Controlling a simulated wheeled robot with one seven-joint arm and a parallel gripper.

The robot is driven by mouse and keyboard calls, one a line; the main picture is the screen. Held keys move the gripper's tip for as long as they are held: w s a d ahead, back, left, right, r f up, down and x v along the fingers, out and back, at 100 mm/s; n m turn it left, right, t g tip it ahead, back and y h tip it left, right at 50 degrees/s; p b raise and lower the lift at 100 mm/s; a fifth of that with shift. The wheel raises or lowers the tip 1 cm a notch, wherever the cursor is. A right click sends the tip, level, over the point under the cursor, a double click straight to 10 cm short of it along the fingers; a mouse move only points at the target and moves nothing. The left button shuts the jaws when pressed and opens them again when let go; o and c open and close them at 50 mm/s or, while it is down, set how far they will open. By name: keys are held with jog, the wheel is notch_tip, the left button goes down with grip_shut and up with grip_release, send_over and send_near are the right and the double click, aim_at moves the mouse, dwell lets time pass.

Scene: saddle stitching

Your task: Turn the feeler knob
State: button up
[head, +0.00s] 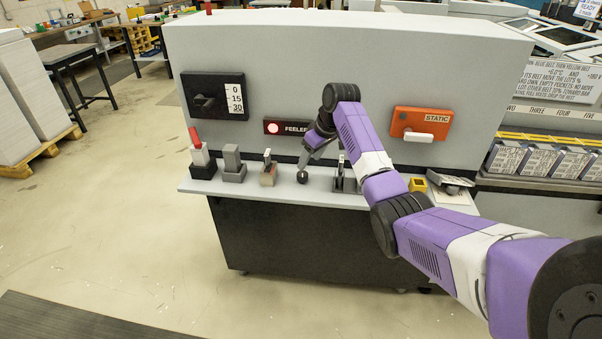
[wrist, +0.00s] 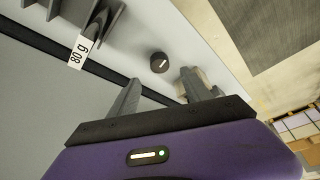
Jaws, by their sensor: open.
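A small round dark knob (head: 302,176) sits on the machine's front shelf, below the FEELER panel (head: 287,127) with its lit pinkish-red lamp. In the wrist view, the knob (wrist: 159,62) shows a white pointer line on its top. My gripper (head: 309,156) is above the shelf close to the knob. In the wrist view, my gripper (wrist: 161,86) has its two grey fingers apart with nothing between them. The knob lies beyond the fingertips, roughly in line with the gap. Its contact with the shelf is seen from above only.
A wooden-based block (head: 268,174), a grey block (head: 233,164) and a red-topped piece (head: 199,157) stand left of the knob. A dark grey slotted holder (head: 345,182) stands to its right; an 80 g tag (wrist: 83,51) shows nearby. The machine's upright front (head: 370,60) is behind.

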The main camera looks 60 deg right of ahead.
aim_at(302, 174)
jog(key=shift+p+x, duration=0.4)
jog(key=shift+x, duration=3.45)
jog(key=c, duration=1.2)
jog(key=shift+r, duration=0.15)
grip_shut()
